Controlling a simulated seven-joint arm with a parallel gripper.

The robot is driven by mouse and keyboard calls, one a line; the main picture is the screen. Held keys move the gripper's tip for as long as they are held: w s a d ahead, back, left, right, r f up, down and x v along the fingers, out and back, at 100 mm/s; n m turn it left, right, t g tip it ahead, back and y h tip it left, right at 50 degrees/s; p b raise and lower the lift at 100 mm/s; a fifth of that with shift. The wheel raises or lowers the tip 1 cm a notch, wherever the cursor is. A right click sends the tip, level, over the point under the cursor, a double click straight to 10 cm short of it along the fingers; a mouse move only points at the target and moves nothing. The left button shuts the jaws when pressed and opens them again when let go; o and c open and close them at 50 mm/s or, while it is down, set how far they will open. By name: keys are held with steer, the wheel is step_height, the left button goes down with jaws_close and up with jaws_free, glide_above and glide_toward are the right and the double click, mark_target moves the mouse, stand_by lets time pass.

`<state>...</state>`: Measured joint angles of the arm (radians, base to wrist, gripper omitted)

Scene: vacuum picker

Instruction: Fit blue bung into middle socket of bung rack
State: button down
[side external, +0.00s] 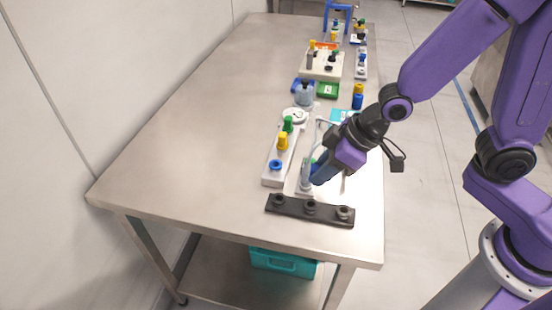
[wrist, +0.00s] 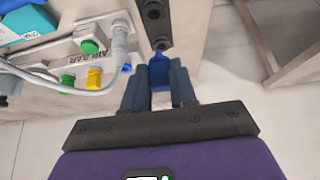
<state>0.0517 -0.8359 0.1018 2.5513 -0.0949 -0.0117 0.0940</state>
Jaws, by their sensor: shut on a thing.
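The bung rack is a black bar with three sockets in a row, lying near the front edge of the table in the side view (side external: 325,217). Part of it shows at the top of the wrist view (wrist: 153,25). My gripper (side external: 317,180) is just behind the rack in the side view, pointing down. In the wrist view my gripper (wrist: 160,84) is shut on the blue bung (wrist: 158,67), which sits between the fingertips. The bung appears close to one end of the rack; whether they touch cannot be told. In the side view the fingers hide the bung.
A white bar with green, yellow and blue knobs (side external: 269,181) stands left of my gripper. A grey cylinder with a hose (side external: 306,178) is right beside the fingers. Several bottles and racks crowd the far table; its left side (side external: 190,130) is clear.

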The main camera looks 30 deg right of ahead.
steer(key=shift+f, duration=2.95)
steer(key=c, duration=1.7)
jaws_free()
steer(key=shift+c, duration=0.2)
jaws_close()
steer(key=shift+f, duration=1.2)
steer(key=o, duration=0.9)
jaws_free()
